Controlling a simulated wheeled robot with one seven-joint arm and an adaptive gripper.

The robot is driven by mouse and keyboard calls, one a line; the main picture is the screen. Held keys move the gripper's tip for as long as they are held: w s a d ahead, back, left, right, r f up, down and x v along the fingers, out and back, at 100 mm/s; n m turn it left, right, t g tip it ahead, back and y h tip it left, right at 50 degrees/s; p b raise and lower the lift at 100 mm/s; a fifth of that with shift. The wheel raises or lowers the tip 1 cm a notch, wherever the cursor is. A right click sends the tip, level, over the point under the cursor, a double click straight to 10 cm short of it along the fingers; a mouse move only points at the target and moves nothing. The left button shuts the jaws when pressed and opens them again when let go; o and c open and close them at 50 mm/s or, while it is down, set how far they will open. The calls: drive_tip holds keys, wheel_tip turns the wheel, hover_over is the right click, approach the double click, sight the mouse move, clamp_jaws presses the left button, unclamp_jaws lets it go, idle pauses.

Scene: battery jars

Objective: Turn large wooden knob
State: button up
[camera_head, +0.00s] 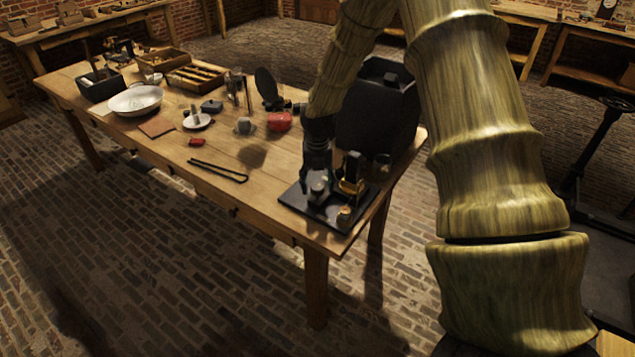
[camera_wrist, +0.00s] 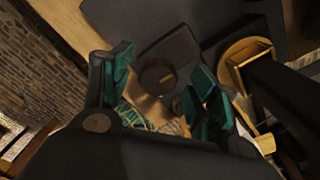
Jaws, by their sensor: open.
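A black board (camera_head: 299,203) lies at the near right corner of the wooden table and carries a small apparatus. My gripper (camera_head: 317,184) points down over the board. In the wrist view, my gripper (camera_wrist: 163,86) is open, with teal pads on both sides. A round, dark brownish knob (camera_wrist: 157,75) shows between and a little beyond the pads. I cannot tell whether the pads touch it. It is mostly hidden by the fingers in the head view. A small tan-topped round piece (camera_head: 344,213) stands near the board's front edge.
A brass-coloured part (camera_head: 350,186) stands on the board just right of my gripper; its curved brass piece (camera_wrist: 247,55) is close to the right finger. A large dark case (camera_head: 375,115) stands behind. Black tongs (camera_head: 218,170) lie to the left. The table's front edge is near.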

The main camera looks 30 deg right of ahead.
drive_tip(key=c, duration=1)
